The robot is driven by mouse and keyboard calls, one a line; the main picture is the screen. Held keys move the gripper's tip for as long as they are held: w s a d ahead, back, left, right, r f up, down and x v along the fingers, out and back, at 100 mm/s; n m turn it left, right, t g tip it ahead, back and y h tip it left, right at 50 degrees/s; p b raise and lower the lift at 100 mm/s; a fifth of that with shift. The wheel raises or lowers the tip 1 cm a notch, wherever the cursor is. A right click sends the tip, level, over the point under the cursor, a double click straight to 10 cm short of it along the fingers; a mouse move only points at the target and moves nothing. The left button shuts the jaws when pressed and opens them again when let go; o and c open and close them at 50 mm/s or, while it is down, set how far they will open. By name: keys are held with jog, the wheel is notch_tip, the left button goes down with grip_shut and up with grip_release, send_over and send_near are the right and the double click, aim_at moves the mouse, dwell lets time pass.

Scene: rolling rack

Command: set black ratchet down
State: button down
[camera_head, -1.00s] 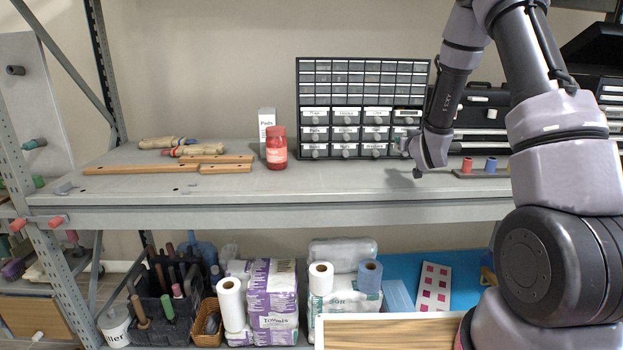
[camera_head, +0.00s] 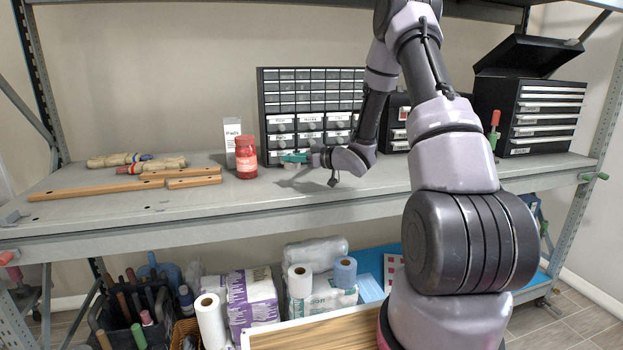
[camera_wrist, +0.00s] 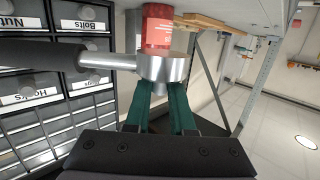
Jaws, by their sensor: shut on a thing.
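The black ratchet shows in the wrist view, with a black handle (camera_wrist: 38,53) reaching left and a round silver head (camera_wrist: 165,68) at the fingertips. My gripper (camera_wrist: 164,98) has green fingers and is shut on the ratchet near its head. In the head view my gripper (camera_head: 294,158) is low over the grey shelf top (camera_head: 110,214), in front of the drawer cabinet and right of the red jar. I cannot tell whether the ratchet touches the shelf. The ratchet is hardly discernible in the head view.
A red jar (camera_head: 246,160) and a white box (camera_head: 232,140) stand left of my gripper. The drawer cabinet (camera_head: 284,101) is behind it. A black toolbox (camera_head: 545,115) stands at right. The shelf's front strip is clear.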

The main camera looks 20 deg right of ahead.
aim_at(294, 189)
jog(key=shift+d+f, duration=0.15)
jog(key=shift+f, duration=3.4)
jog(key=c, duration=0.8)
grip_release()
jog(key=shift+f, duration=0.1)
jog(key=shift+o, duration=0.2)
